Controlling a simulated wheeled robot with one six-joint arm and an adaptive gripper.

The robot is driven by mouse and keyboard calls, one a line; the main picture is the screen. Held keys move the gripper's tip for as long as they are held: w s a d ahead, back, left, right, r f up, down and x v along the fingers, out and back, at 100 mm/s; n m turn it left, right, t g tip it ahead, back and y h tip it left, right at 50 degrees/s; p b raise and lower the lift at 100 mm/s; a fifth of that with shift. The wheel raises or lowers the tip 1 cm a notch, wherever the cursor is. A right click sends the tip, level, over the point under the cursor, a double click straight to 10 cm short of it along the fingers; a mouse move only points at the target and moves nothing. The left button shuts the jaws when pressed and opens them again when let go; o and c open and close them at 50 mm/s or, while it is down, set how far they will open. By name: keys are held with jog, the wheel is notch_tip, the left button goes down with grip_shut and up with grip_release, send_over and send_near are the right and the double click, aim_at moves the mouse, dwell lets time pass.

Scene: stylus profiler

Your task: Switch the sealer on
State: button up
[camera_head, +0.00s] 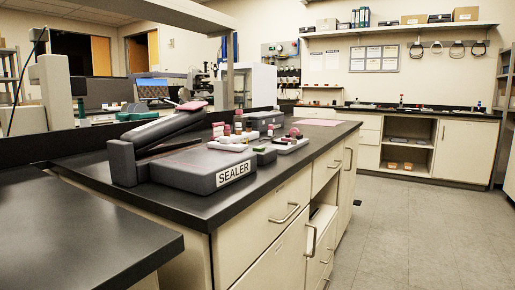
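The sealer (190,172) is a dark grey box with a white "SEALER" label on its front face. It stands on the near end of the black bench top (205,205). Its long sealing arm (158,131) is hinged at the left and tilts up to the right, apart from the base. I cannot make out a power switch or an indicator light on the sealer. My gripper is not in view.
Pink and white small items (232,145) crowd the bench behind and right of the sealer. A separate black bench top (85,235) fills the lower left. The grey floor (400,235) on the right is clear. Drawer handles (285,214) stick out from the bench front.

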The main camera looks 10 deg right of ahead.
grip_shut()
dwell(1.4)
